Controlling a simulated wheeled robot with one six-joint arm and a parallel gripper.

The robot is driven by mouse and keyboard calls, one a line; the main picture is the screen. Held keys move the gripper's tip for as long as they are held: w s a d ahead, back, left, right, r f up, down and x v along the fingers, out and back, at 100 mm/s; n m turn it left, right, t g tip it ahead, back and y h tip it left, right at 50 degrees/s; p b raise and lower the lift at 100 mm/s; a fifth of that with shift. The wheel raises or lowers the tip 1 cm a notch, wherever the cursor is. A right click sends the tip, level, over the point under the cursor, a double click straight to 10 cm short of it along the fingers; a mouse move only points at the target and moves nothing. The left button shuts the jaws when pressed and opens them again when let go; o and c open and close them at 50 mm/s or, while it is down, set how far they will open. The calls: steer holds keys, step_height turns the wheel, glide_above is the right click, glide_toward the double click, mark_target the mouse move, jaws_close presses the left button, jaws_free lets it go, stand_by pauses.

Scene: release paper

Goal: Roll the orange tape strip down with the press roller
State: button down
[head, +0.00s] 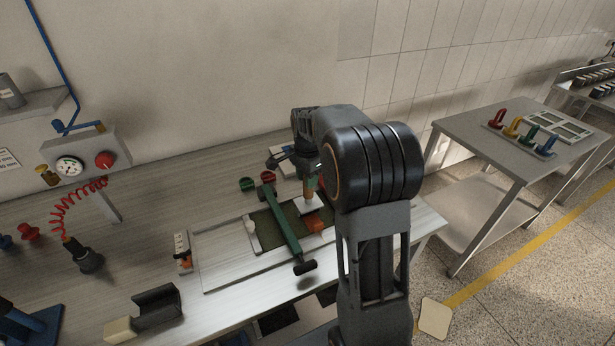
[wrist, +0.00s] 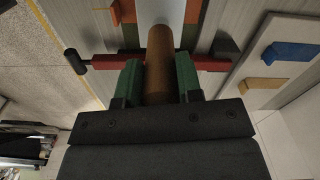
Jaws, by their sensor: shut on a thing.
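My gripper (wrist: 158,80) is shut on the brown cylindrical handle (wrist: 159,60) of the press roller, between green finger pads. In the head view the brown handle (head: 310,187) stands roughly upright over the right part of the work board. The roller end cannot be made out. An orange patch (head: 316,222), apparently the tape strip, lies on the dark green mat (head: 262,216), just in front of the handle. An orange piece (wrist: 122,12) also shows at the wrist view's top edge. A white sheet (head: 311,204) lies below the handle. My arm hides the board's right end.
A green bar (head: 281,222) with a black knob (head: 305,267) crosses the board left of my gripper. A red bar (wrist: 105,62) passes behind the fingers in the wrist view. A tray (wrist: 270,60) holds blue and yellow pieces.

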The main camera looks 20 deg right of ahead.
steer(key=shift+f, duration=0.3)
